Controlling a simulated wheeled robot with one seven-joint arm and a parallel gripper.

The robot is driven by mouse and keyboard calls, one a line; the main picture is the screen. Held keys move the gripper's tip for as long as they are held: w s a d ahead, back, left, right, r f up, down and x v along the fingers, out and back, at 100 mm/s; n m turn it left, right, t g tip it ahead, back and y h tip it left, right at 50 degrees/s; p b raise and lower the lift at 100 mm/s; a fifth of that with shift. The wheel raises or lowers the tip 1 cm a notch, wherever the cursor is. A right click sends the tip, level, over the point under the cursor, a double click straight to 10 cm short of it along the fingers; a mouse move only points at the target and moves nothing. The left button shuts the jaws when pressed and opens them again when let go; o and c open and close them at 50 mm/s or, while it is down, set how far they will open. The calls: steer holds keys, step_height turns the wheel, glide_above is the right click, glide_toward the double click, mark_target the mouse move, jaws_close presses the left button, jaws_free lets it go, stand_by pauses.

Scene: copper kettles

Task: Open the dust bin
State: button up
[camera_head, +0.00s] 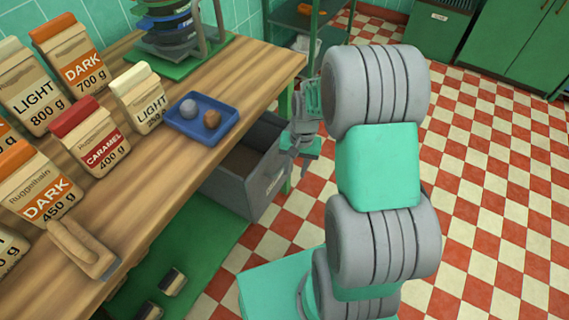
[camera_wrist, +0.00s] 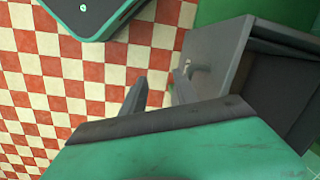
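The dust bin (camera_head: 262,188) is a grey, drawer-like box under the worktop edge. It stands out from under the worktop, and part of its brown-grey inside shows from above. In the wrist view its grey front (camera_wrist: 215,55) is at the upper right, with a small handle (camera_wrist: 198,69) on it. My gripper (camera_head: 302,162) is beside the bin's front, on its right. In the wrist view the two dark fingers (camera_wrist: 160,92) stand apart with nothing seen between them. The right finger is close to the bin front; I cannot tell whether it touches.
The wooden worktop (camera_head: 185,62) holds several paper bags, a blue tray (camera_head: 203,118) with two small balls, and a wooden-handled tool (camera_head: 82,250). A green shelf rack (camera_head: 300,22) stands behind. The red and cream checkered floor (camera_head: 480,170) is clear at right.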

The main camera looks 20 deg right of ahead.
steer(key=w+r+m+t, duration=0.2)
steer(key=w+m, duration=0.2)
steer(key=w, duration=0.2)
steer(key=f, duration=0.2)
steer(key=f+b, duration=0.1)
steer(key=f, duration=0.2)
steer(key=w+a+f+b, duration=0.1)
steer(key=f, duration=0.1)
steer(key=shift+f, duration=0.15)
steer(key=shift+c, duration=0.3)
jaws_close()
stand_by(0.6)
